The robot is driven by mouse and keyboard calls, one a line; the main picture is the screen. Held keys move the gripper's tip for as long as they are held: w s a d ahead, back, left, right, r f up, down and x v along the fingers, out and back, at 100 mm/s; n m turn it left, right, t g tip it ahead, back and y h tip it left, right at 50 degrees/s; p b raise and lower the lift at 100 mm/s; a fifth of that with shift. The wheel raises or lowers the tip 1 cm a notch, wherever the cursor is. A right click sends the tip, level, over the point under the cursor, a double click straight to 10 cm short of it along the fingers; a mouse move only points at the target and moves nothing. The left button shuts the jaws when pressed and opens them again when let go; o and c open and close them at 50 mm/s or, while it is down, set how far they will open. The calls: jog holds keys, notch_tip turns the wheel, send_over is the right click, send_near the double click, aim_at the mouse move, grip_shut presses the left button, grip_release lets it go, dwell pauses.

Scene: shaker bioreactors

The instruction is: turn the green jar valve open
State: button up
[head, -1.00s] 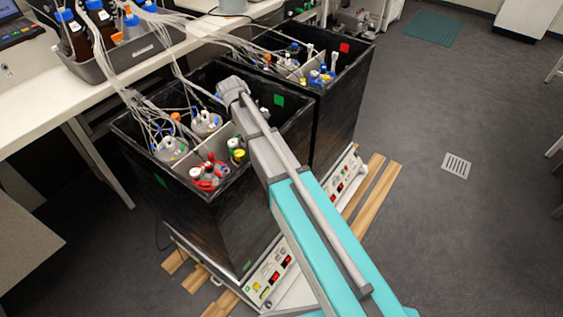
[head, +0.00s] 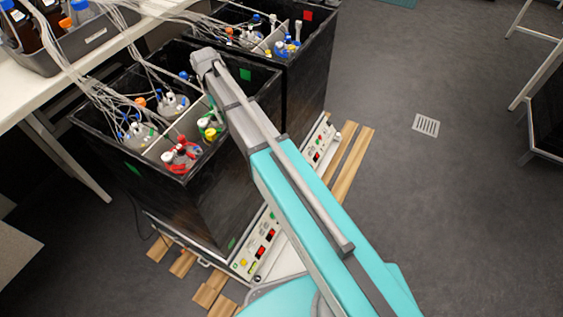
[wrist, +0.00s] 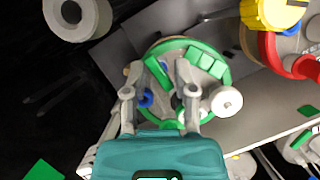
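In the wrist view, the green jar (wrist: 208,58) has a green ring-shaped lid, with a small green bar (wrist: 157,72) and a white port (wrist: 226,101) on top. My gripper (wrist: 156,78) is over this lid, its two fingers apart on either side of the green bar. I cannot tell whether either finger touches it. In the head view, green parts (head: 204,122) show beside the arm in the near black box. My gripper is hidden there behind the wrist.
A yellow cap (wrist: 272,12) and a red-ringed jar (wrist: 290,55) stand close by to the right. In the head view, the red jar (head: 181,156) sits near a light divider (head: 160,150). Many tubes cross the black box (head: 205,205). A second box (head: 308,65) stands behind.

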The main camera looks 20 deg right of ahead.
jog(key=m+y, duration=0.1)
jog(key=m, duration=0.2)
jog(key=m+y, duration=0.1)
jog(key=m, duration=0.2)
jog(key=shift+d, duration=0.1)
jog(key=m+y, duration=0.2)
jog(key=m, duration=0.2)
jog(key=shift+s+m, duration=0.1)
jog(key=shift+m, duration=0.3)
jog(key=shift+r+m+t, duration=0.2)
jog(key=shift+m+t, duration=0.1)
jog(key=shift+t, duration=0.1)
jog(key=p+v, duration=1.3)
jog(key=v, duration=0.1)
jog(key=s+d+f+n+t+h+b, duration=0.1)
jog(key=s+d+f+n, duration=0.1)
jog(key=s+d, duration=0.3)
jog(key=s+d+f+n+t+h, duration=0.1)
jog(key=s+d+n+t, duration=0.15)
jog(key=s, duration=0.45)
jog(key=s+d+f+n+b, duration=0.3)
jog(key=s+f+b, duration=0.3)
jog(key=s, duration=0.1)
notch_tip(320, 180, down, 13)
jog(key=s+b, duration=0.2)
jog(key=b, duration=1.1)
jog(key=shift+d+f+h, duration=0.15)
jog(key=shift+d+h, duration=0.15)
jog(key=shift+s, duration=0.15)
